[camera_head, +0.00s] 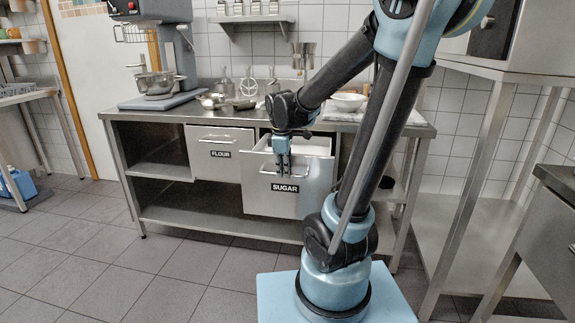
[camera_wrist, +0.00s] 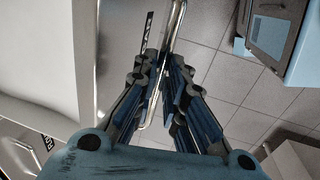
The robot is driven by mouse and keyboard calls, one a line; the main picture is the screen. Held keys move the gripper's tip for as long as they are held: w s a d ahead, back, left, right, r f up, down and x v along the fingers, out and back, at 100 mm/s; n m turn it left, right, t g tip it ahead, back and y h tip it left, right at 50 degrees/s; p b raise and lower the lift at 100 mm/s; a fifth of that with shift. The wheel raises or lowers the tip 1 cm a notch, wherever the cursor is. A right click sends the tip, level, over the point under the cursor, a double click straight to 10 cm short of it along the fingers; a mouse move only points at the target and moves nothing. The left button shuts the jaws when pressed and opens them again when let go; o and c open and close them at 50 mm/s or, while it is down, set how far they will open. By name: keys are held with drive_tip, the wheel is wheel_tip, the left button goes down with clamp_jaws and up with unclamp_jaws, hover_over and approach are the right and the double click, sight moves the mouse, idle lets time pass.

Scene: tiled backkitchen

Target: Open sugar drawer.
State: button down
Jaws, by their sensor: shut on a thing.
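The sugar drawer (camera_head: 310,198) is under the counter, with a black SUGAR label on its grey front. It stands pulled out from the counter, and its open top and pale inside show in the head view. My gripper (camera_head: 283,172) points down at the drawer's front. It is shut on the bar handle (camera_wrist: 176,25) of the sugar drawer, with the bar running between the fingers in the wrist view (camera_wrist: 165,75). Part of the handle is hidden by the fingers.
The flour drawer (camera_head: 216,153) to the left is flush with the counter. Bowls and utensils stand on the countertop (camera_head: 190,116), with a mixer (camera_head: 165,55) at its left. A steel table (camera_head: 470,195) stands at the right. The tiled floor (camera_head: 170,270) in front is clear.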

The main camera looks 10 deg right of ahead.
drive_tip(key=shift+s+a+r, duration=0.1)
drive_tip(key=shift+s+a, duration=0.2)
drive_tip(key=shift+s, duration=0.35)
drive_tip(key=shift+s+a, duration=0.25)
drive_tip(key=shift+s, duration=0.4)
drive_tip(key=c, duration=1.7)
unclamp_jaws()
drive_tip(key=shift+o, duration=0.2)
wheel_tip(320, 180, up, 12)
drive_tip(key=s, duration=0.2)
drive_tip(key=shift+a+f, duration=0.2)
drive_tip(key=shift+a, duration=0.1)
